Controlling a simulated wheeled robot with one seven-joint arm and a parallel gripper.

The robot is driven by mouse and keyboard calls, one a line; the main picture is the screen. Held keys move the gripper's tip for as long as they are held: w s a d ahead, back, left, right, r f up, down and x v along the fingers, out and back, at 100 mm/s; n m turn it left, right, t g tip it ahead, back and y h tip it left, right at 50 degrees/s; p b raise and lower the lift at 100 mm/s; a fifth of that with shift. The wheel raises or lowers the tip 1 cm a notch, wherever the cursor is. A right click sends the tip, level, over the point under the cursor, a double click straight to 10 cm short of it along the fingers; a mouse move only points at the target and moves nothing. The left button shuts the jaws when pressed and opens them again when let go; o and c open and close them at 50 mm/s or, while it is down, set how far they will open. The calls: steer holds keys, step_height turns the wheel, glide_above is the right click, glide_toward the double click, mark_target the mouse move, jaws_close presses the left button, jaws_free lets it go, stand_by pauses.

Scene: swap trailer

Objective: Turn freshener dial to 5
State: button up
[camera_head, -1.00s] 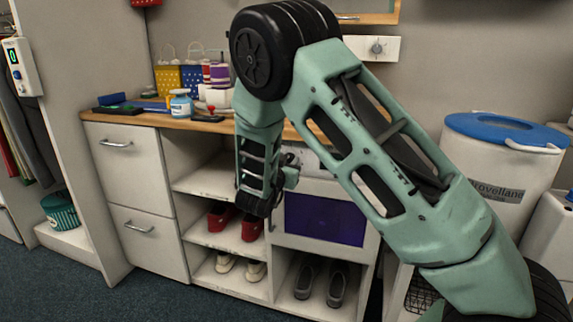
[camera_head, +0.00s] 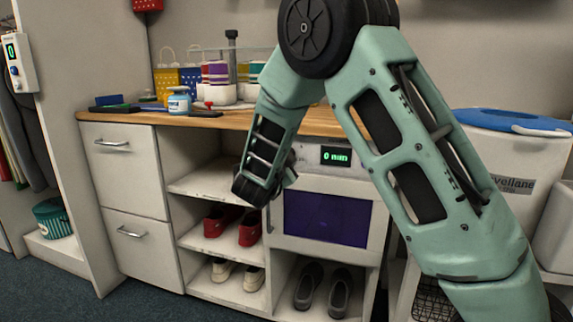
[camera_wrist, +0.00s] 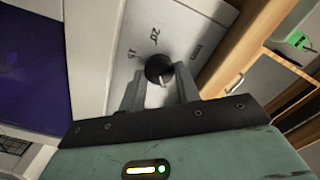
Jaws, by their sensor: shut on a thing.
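The freshener is a white cabinet front (camera_head: 385,222) with a dark purple window and a green display (camera_head: 336,156) reading "0 min". Its dial is a round black knob (camera_wrist: 157,66) in the wrist view, on a pale panel marked 15, 20 and "min". A light mark shows on the knob's near edge. My gripper (camera_wrist: 159,84) is shut on the dial, one grey finger on each side. A 5 mark is not visible. In the head view my forearm and wrist hide the dial and the fingertips.
A wooden counter (camera_head: 225,121) runs above, with a blue-and-white jar (camera_head: 179,101) and bottles. Shoes stand on open shelves below. A white bin (camera_head: 515,152) with a blue lid is at the right. Wooden shelf edging shows near the gripper in the wrist view.

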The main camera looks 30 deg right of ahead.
steer(key=shift+m+b, duration=0.35)
steer(key=shift+m, duration=0.15)
steer(key=o, duration=0.9)
steer(key=shift+o, duration=0.2)
steer(key=shift+s+a, duration=0.1)
steer(key=p+v, duration=0.3)
steer(key=v, duration=1.4)
steer(key=shift+a+f, duration=0.1)
steer(key=shift+a, duration=0.05)
